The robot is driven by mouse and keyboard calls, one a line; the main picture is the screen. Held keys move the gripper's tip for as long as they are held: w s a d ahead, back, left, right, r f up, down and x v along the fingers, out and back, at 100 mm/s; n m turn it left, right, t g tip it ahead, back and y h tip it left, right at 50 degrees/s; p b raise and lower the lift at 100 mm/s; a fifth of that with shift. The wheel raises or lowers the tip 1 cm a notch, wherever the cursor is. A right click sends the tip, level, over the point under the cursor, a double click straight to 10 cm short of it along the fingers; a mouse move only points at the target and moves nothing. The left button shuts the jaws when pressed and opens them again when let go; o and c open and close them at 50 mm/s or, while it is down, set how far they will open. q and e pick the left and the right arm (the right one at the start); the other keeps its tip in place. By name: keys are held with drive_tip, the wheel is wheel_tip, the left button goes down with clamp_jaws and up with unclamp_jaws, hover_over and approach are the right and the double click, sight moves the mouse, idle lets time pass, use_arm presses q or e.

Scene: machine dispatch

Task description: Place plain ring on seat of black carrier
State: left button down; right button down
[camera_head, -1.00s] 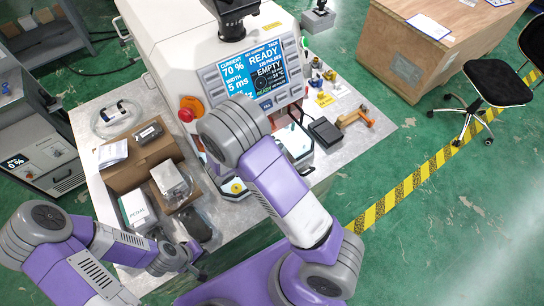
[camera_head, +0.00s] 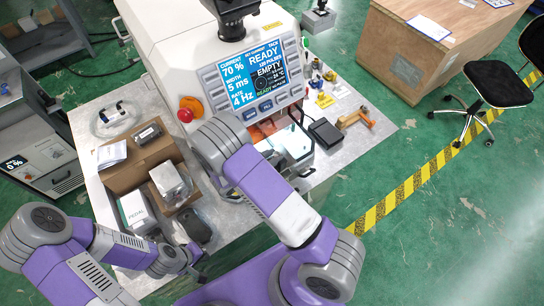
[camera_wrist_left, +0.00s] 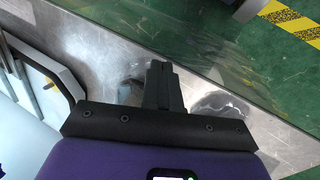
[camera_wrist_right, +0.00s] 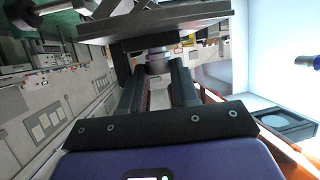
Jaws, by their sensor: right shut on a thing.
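In the right wrist view my right gripper (camera_wrist_right: 160,75) is shut on a small grey round piece (camera_wrist_right: 158,62), which looks like the plain ring; a dark machine part above hides some of it. A dark block with a round seat (camera_wrist_right: 284,123), which looks like the black carrier, lies to the right of the fingers, apart from the held piece. In the head view my right arm covers that gripper at the machine's opening. My left gripper (camera_wrist_left: 163,85) has its fingers together and empty, above the metal table; it also shows in the head view (camera_head: 196,262).
The white machine (camera_head: 190,50) with its lit screen (camera_head: 258,80) stands over the work opening. The right wrist is close under dark machine parts.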

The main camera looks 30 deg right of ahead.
drive_tip(key=shift+s+f, duration=0.1)
drive_tip(key=shift+f, duration=0.5)
drive_tip(key=c, duration=1.1)
unclamp_jaws()
drive_tip(key=shift+r, duration=0.65)
drive_tip(key=v, duration=1.2)
drive_tip(key=shift+r, duration=0.1)
